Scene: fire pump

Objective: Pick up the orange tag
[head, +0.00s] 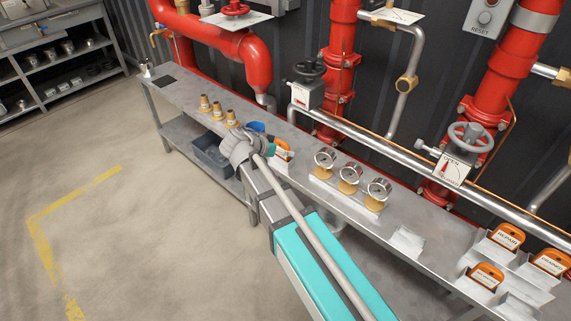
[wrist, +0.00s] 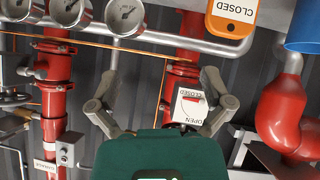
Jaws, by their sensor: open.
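An orange tag with a white label reading CLOSED (wrist: 232,18) is at the top of the wrist view, beyond my open fingers. In the head view an orange tag (head: 281,144) shows on the bench just beside my gripper, partly hidden by it. My gripper (wrist: 161,82) is open with nothing between its fingers; in the head view it (head: 275,152) is over the bench. Whether it touches the tag cannot be told. More orange tags stand in holders at the right: one reading REPAIR (head: 507,237), one in front (head: 487,275), and one at the edge (head: 551,262).
Three gauges (head: 349,174) stand on the bench right of my gripper, and three brass fittings (head: 217,109) stand to the left. A blue object (head: 256,127) is close behind my gripper. Red pipes and valves line the wall. A grey bin (head: 211,157) sits on the lower shelf.

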